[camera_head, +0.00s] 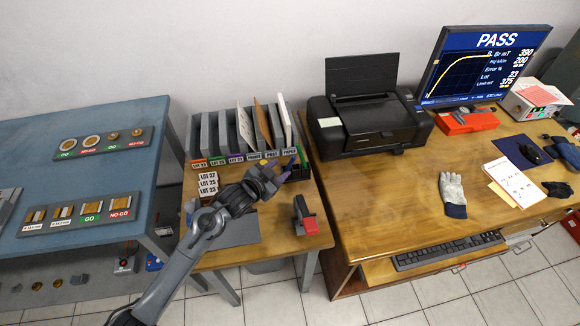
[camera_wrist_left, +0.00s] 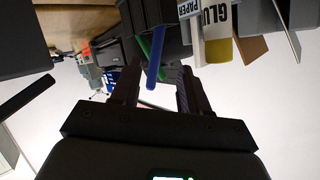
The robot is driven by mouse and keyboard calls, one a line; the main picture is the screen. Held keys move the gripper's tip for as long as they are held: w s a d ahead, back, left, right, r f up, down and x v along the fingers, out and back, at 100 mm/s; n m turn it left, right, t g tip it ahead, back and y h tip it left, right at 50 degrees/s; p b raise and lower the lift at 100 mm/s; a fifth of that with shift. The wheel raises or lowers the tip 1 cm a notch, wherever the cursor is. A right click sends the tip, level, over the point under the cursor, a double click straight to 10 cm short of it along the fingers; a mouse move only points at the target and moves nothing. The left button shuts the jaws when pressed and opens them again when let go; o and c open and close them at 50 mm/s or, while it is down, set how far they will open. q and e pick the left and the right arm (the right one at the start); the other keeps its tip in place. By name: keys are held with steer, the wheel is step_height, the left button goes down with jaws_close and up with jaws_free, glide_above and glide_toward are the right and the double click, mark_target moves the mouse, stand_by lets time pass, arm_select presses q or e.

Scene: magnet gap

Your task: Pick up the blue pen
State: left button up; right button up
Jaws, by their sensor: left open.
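The blue pen (camera_wrist_left: 153,58) stands out of a dark holder (camera_head: 299,174) on the small wooden table. It also shows in the head view (camera_head: 302,156), just right of my gripper. My left gripper (camera_head: 277,177) is open. In the left wrist view its two fingers (camera_wrist_left: 154,88) point toward the pen, and the pen's free end shows between them. I cannot tell whether either finger touches it. A green pen (camera_wrist_left: 159,42) is close beside the blue one. My right gripper is not in view.
A sorter (camera_head: 236,133) with labelled slots stands behind the gripper. A black printer (camera_head: 368,122) is to the right. A stapler-like tool with a red part (camera_head: 305,217) lies in front of the holder.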

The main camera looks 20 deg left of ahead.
mark_target(289, 165)
arm_select(q)
steer(key=x, duration=0.2)
steer(key=b+x, duration=0.2)
steer(key=x, duration=0.1)
steer(key=shift+w+d+f, duration=0.2)
steer(key=shift+d+f, duration=0.05)
steer(key=shift+d, duration=0.2)
steer(key=shift+w, duration=0.45)
steer(key=shift+s, duration=0.1)
steer(key=shift+c, duration=0.5)
jaws_close()
